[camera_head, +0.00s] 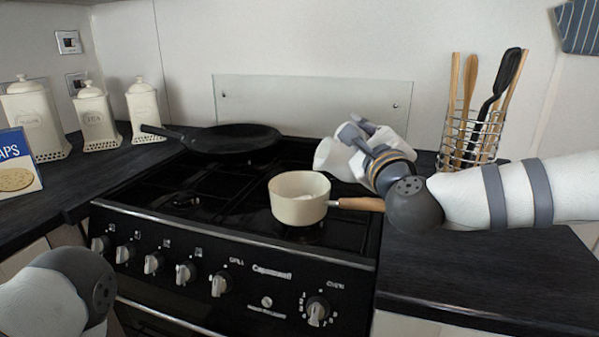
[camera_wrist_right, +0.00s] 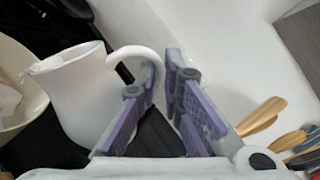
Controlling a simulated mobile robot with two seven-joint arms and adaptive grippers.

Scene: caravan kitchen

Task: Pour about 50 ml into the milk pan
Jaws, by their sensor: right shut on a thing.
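The cream milk pan (camera_head: 294,211) sits on the front right of the hob, its wooden handle pointing right. A paler patch shows inside it; I cannot tell what it is. My right gripper (camera_head: 359,135) is shut on the handle of a white jug (camera_head: 331,158), behind and right of the pan. In the right wrist view, the jug (camera_wrist_right: 82,98) is beside the pan (camera_wrist_right: 12,55), with its handle between the fingers of my gripper (camera_wrist_right: 163,80). The jug looks tilted toward the left in the head view. No stream shows. My left gripper is out of view.
A black frying pan (camera_head: 236,139) sits at the back left of the hob (camera_head: 160,205). White canisters (camera_head: 95,118) and a blue box (camera_head: 18,165) stand on the left counter. A wire utensil holder (camera_head: 470,140) stands behind my right arm. The right front counter (camera_head: 490,275) is clear.

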